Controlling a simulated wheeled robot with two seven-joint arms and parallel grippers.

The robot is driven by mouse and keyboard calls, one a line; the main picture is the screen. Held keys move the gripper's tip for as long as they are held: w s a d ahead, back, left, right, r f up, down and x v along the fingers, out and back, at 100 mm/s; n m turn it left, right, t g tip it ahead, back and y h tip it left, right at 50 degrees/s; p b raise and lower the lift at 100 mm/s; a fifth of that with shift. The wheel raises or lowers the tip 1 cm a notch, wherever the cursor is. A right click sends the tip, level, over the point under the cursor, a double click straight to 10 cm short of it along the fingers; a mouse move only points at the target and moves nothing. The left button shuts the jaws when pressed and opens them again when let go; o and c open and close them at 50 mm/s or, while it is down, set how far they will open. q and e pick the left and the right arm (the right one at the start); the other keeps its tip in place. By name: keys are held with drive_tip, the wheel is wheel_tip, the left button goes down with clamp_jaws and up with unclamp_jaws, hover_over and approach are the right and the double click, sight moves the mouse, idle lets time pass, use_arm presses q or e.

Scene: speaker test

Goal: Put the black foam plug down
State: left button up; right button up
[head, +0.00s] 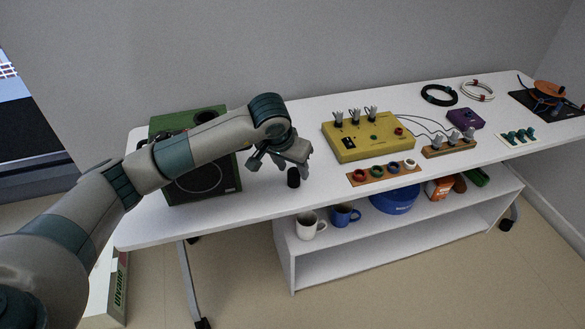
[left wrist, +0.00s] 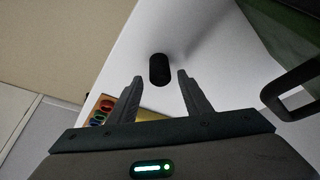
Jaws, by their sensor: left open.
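The black foam plug (head: 293,178) stands on the white table (head: 240,203), near its front edge and just right of the green speaker (head: 222,181). My left gripper (head: 281,163) is just above and left of the plug in the head view. In the left wrist view the plug (left wrist: 159,69) lies between and beyond the two fingertips (left wrist: 160,76), with gaps on both sides. The left gripper is open and holds nothing. My left arm hides part of the speaker. My right gripper is in neither view.
A yellow box (head: 368,142) with knobs and a wooden strip with coloured rings (head: 384,173) stand to the right. A purple box (head: 465,120) and cable coils are farther right. Mugs (head: 308,225) and a blue bowl (head: 394,199) sit on the shelf below.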

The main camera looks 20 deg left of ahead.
use_arm(q)
drive_tip(key=b+v, duration=0.1)
drive_tip(key=v, duration=1)
drive_tip(key=shift+r, duration=0.15)
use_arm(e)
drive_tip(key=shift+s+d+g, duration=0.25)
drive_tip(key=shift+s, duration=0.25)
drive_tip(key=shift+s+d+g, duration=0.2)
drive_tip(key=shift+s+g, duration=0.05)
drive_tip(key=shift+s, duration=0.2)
use_arm(q)
drive_tip(key=shift+a, duration=0.1)
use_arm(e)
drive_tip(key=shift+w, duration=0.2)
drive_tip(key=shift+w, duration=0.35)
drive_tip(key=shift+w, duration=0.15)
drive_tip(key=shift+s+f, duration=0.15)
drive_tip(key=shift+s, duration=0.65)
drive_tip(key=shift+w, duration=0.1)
